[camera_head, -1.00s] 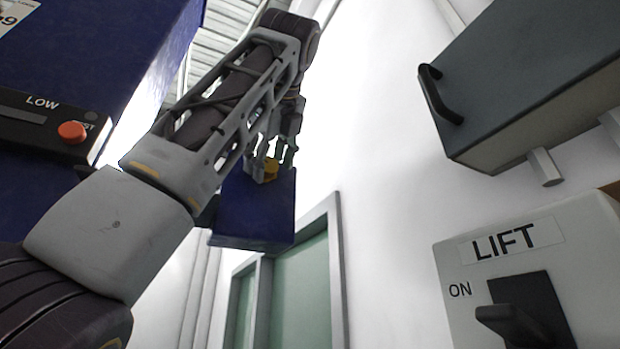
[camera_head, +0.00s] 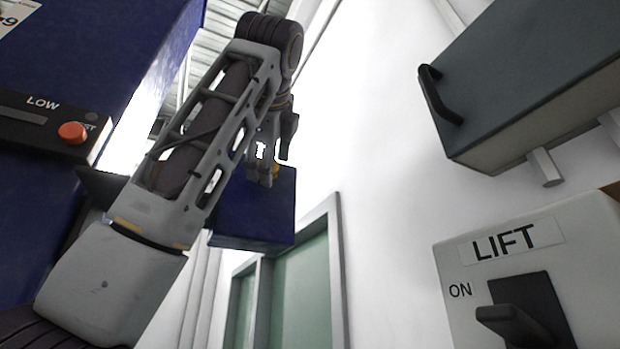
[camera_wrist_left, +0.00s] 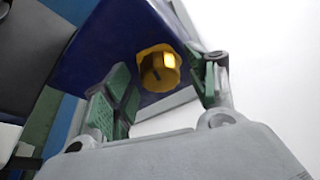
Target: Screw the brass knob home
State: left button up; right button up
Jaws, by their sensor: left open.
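The brass knob (camera_wrist_left: 160,68) sits on a blue box (camera_wrist_left: 98,50) in the left wrist view, between and just beyond the two green-padded fingers. My left gripper (camera_wrist_left: 160,95) is open, with one finger on each side of the knob; I cannot tell whether either pad touches it. In the head view my left gripper (camera_head: 268,165) is at the top of the blue box (camera_head: 255,212), and only a small sliver of the knob (camera_head: 276,170) shows behind the fingers. My right gripper is not in view.
A LIFT switch box (camera_head: 520,270) is at lower right. A dark grey box (camera_head: 520,85) with a black handle hangs at upper right. A green door (camera_head: 300,295) is behind.

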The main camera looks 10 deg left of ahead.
pick_arm(q)
jog(key=shift+w+d+f+n+t+y+b, duration=0.3)
jog(key=shift+n+y, duration=1.25)
jog(key=shift+n, duration=3.3)
jog(key=shift+s+a+r+n+t+y+b, duration=0.15)
jog(key=shift+n+t+y+b, duration=0.85)
jog(key=shift+n, duration=3.8)
jog(key=shift+w+d+f+n+g+y+p, duration=0.1)
jog(key=shift+f+n+y+p, duration=0.15)
jog(key=shift+n+y, duration=3.2)
jog(key=shift+d+n+g+h+p, duration=0.1)
jog(key=shift+n+g+h+p, duration=0.3)
jog(key=shift+n, duration=1.6)
jog(key=shift+n+g+h+p, duration=0.1)
jog(key=shift+n+g+p, duration=0.6)
jog(key=shift+n, duration=1.3)
